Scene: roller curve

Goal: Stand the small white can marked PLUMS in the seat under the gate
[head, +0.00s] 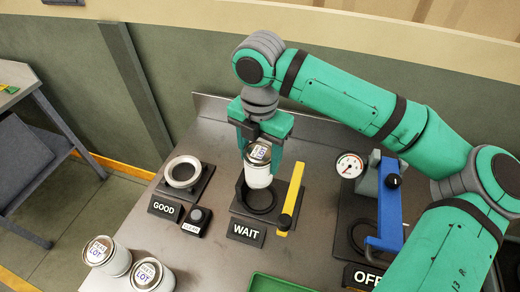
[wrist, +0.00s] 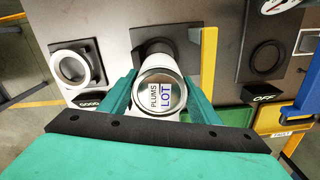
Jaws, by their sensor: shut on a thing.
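The small white can marked PLUMS (wrist: 160,96) is upright between the fingers of my gripper (head: 260,140). Its lid label reads PLUMS LOT in the wrist view, and the can also shows in the head view (head: 258,174). My gripper is shut on it, over the dark round seat marked WAIT (head: 262,208). The can looks slightly above that seat; contact is unclear. A yellow bar (head: 291,205) stands along the seat's right side. Farther right, a blue gate-like bar (head: 389,205) spans a dark seat (head: 359,238) beside the OFF sign, partly hidden by my arm.
A seat with a pale ring marked GOOD (head: 183,172) is to the left, with a small button box (head: 195,221) beside it. Two white cans (head: 107,257) (head: 152,276) stand at the front left. A green tray (head: 275,284) is at the front edge. A gauge (head: 350,165) stands right.

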